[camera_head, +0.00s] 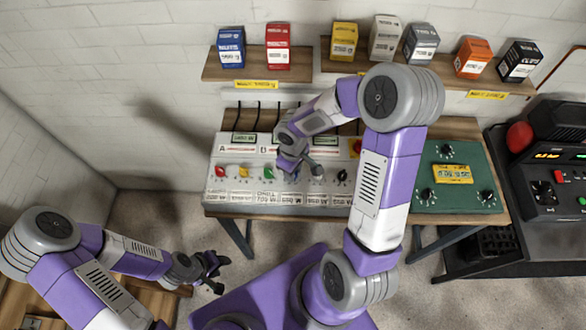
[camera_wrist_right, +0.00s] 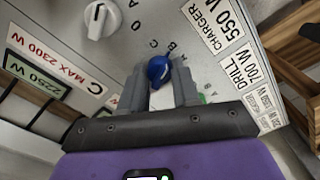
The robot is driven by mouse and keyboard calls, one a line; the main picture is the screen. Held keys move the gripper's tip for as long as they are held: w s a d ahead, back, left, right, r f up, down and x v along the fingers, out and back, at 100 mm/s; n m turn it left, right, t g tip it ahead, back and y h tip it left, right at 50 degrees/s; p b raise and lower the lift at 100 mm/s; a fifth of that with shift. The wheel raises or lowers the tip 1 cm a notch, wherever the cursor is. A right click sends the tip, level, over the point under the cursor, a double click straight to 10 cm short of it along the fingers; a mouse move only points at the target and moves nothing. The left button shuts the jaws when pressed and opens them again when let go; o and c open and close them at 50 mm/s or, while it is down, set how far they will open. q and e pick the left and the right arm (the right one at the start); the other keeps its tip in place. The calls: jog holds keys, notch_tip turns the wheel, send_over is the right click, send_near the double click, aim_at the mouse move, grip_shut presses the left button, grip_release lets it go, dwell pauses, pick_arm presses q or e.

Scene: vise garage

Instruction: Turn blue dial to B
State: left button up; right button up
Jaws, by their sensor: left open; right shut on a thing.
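The blue dial (camera_wrist_right: 159,70) is on the light grey panel in the right wrist view, between the two fingers of my right gripper (camera_wrist_right: 160,84), which is shut on it. In the head view my right gripper (camera_head: 290,168) is at the panel (camera_head: 280,204) and hides the blue dial. My left gripper (camera_head: 212,270) is open and empty, low at the left, away from the panel.
Red (camera_head: 220,171), yellow (camera_head: 243,172) and green (camera_head: 268,173) dials sit left of my right gripper; white (camera_head: 317,170) and black (camera_head: 342,175) ones sit right. A green board (camera_head: 455,199) with black knobs stands further right. Shelves with boxes hang above.

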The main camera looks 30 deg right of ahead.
jog(key=o, duration=1)
jog(key=shift+o, duration=0.2)
notch_tip(320, 180, up, 8)
jog(key=shift+f+p, duration=0.15)
jog(key=shift+p, duration=0.55)
